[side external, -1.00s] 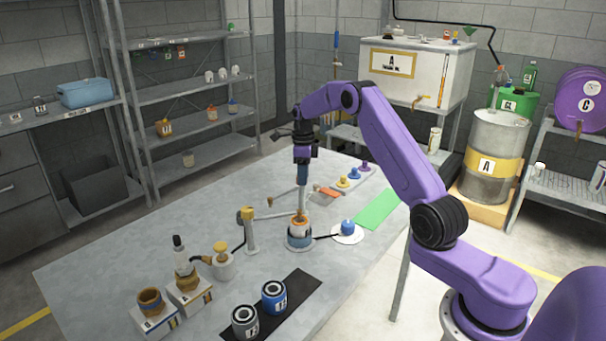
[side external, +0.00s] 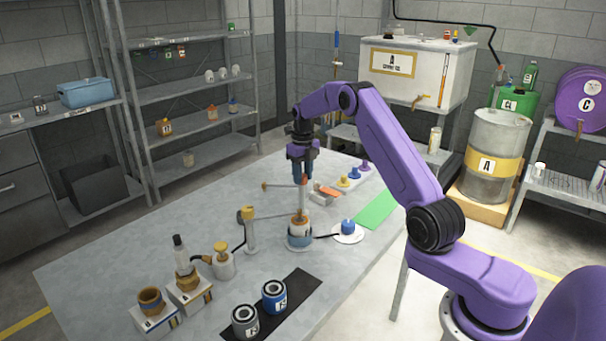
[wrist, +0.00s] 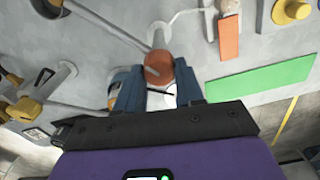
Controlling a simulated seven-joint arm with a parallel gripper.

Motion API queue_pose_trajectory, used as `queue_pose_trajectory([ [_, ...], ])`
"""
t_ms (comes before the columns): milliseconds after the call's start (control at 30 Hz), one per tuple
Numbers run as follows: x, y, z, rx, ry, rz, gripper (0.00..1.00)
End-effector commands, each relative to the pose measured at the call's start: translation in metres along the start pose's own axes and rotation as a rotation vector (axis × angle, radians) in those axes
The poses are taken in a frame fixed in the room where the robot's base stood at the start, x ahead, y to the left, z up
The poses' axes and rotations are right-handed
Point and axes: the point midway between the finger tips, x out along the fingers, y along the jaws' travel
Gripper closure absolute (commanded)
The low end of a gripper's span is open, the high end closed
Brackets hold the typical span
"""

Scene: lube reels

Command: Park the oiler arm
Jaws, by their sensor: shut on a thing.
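My gripper (side external: 302,178) is over the middle of the table, pointing down. Its blue fingers are closed around a red-brown knob (wrist: 158,67), which shows between the fingertips in the wrist view. The knob sits on top of a pale upright column (side external: 302,206). A thin horizontal arm (side external: 283,186), which seems to be the oiler arm, runs left from near the knob to a small rounded end. In the wrist view this thin arm (wrist: 105,25) runs to the upper left. Below the column is a blue-and-white cup with an orange collar (side external: 299,240); the gripper partly hides it in the wrist view.
A yellow-topped post (side external: 250,232) with a second horizontal rod stands left of the column. A blue knob on a white disc (side external: 347,230), an orange card (side external: 329,191) and a green mat (side external: 377,208) lie to the right. Two cans (side external: 274,297) stand on a black mat in front.

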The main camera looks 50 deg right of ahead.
Motion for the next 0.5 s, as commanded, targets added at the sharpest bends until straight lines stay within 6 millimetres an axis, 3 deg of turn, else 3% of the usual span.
queue_pose_trajectory([
  [500,-0.0019,-0.0001,0.0008,0.040,-0.004,0.000,1.00],
])
